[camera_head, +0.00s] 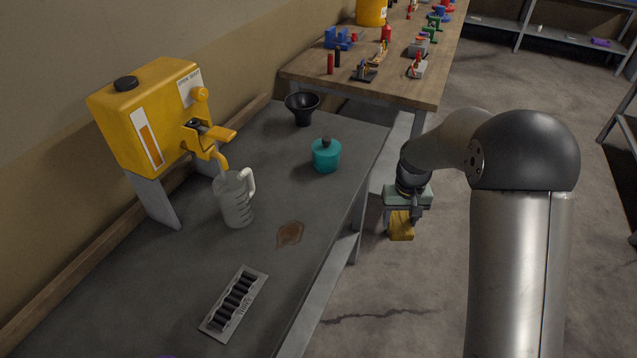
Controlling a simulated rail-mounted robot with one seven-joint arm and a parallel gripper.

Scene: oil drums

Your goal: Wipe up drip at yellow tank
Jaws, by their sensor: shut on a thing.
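The yellow tank (140,118) stands on legs at the left of the grey bench (330,215), with a tap and spout on its right side. A translucent measuring jug (235,200) stands under the spout. A brown drip stain (290,234) lies on the bench top, right of the jug and near the bench's right edge. My gripper (400,212) hangs over the floor, right of the bench and apart from it. It is shut on a yellow block-like thing, perhaps a sponge or cloth (401,228). The fingertips are small and partly hidden.
A teal round container (326,155) and a black funnel (302,106) stand farther back on the bench. A slotted grey tray (234,303) lies near the front. A wooden table (300,70) with many small items stands behind. Bare floor lies to the right.

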